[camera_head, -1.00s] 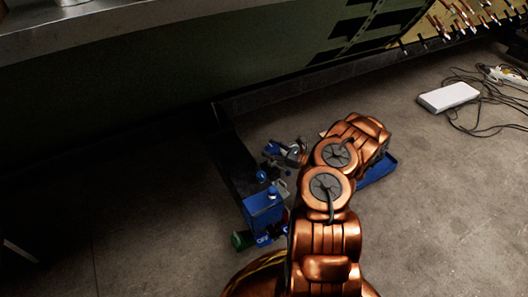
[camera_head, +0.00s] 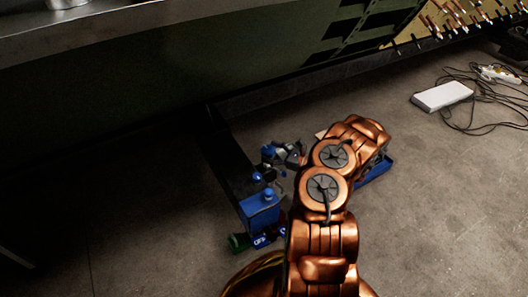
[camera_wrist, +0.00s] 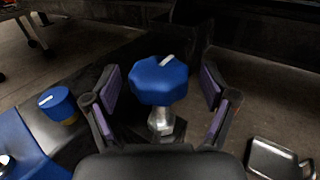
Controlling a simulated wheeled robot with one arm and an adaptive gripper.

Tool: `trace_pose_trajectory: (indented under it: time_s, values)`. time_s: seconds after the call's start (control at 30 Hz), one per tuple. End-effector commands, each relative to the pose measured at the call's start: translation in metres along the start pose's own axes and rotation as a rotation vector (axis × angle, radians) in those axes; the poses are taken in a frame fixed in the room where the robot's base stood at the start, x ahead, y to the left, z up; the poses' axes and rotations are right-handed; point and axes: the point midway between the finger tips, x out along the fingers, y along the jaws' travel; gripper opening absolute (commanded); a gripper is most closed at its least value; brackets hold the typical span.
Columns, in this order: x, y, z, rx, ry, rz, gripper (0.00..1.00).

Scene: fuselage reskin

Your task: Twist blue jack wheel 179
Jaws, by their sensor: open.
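A blue faceted jack wheel (camera_wrist: 160,80) with a white mark on top sits on a silver stem in the middle of the wrist view. My gripper (camera_wrist: 161,68) is open, with one purple-padded finger on each side of the wheel. Gaps show between the wheel and both fingers. A second blue knob (camera_wrist: 58,103) with a white mark stands to the left. In the head view, my copper arm hides part of the jack area, and blue parts (camera_head: 268,152) show just left of it.
A blue box (camera_head: 260,208) stands on the floor beside a dark beam (camera_head: 232,165). A blue tray (camera_head: 376,173) lies right of my arm. A metal tray (camera_wrist: 278,160) is at the wrist view's lower right. A white box (camera_head: 442,97) and cables lie farther right on open floor.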

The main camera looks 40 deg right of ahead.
Motion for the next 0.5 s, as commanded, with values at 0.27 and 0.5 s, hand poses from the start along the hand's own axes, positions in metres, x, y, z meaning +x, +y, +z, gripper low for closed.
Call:
trace_pose_trajectory:
  time_s: [0.27, 0.5]
  values:
    - [-0.054, -0.002, -0.001, -0.003, 0.003, -0.006, 0.84]
    - [-0.089, -0.002, 0.000, -0.002, -0.001, -0.002, 0.84]
